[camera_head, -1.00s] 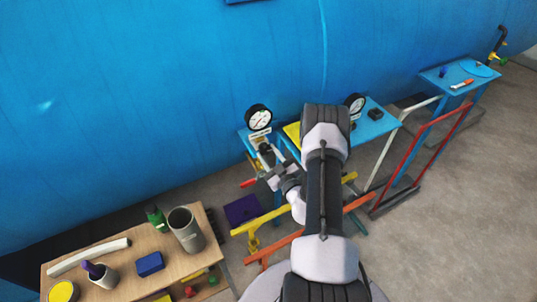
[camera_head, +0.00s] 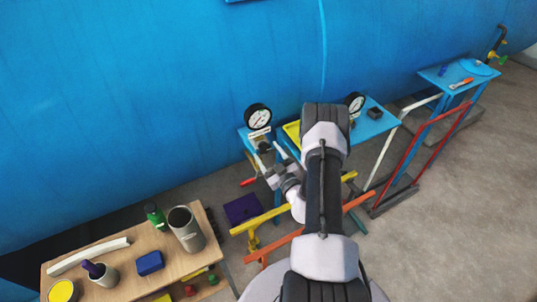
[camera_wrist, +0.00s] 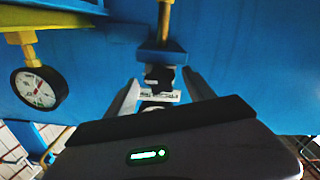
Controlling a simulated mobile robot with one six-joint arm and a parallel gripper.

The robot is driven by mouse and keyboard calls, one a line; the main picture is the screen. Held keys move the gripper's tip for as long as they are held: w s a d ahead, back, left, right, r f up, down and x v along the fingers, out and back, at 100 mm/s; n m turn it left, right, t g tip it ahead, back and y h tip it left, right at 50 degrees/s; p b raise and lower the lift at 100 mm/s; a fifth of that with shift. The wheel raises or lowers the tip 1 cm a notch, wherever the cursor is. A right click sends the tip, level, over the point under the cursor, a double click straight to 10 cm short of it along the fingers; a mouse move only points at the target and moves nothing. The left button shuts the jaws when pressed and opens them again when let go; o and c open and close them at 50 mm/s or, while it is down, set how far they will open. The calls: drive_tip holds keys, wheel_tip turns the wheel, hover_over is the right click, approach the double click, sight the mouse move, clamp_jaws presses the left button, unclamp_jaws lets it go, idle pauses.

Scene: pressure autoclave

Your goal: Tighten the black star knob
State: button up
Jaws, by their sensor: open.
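The black star knob (camera_wrist: 160,76) shows as a small dark shape in the wrist view, just in front of the blue table edge. In the head view the knob (camera_head: 264,147) is a dark spot below the left gauge, partly hidden by my fingers. My gripper (camera_wrist: 161,84) is open, with one finger on each side of the knob in the wrist view. I cannot tell whether either finger touches it. In the head view my gripper (camera_head: 268,154) points up toward the gauge. A white label (camera_wrist: 162,97) lies beside the knob.
A pressure gauge (camera_head: 258,117) stands just above the knob, and a second gauge (camera_head: 355,103) is to the right, behind my arm. The large blue vessel (camera_head: 150,90) fills the back. A wooden table (camera_head: 125,260) with several items is at lower left. Yellow and orange rails are near my arm.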

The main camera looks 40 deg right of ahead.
drive_tip(key=v, duration=1.7)
drive_tip(key=shift+s+a, duration=0.15)
drive_tip(key=shift+r, duration=0.1)
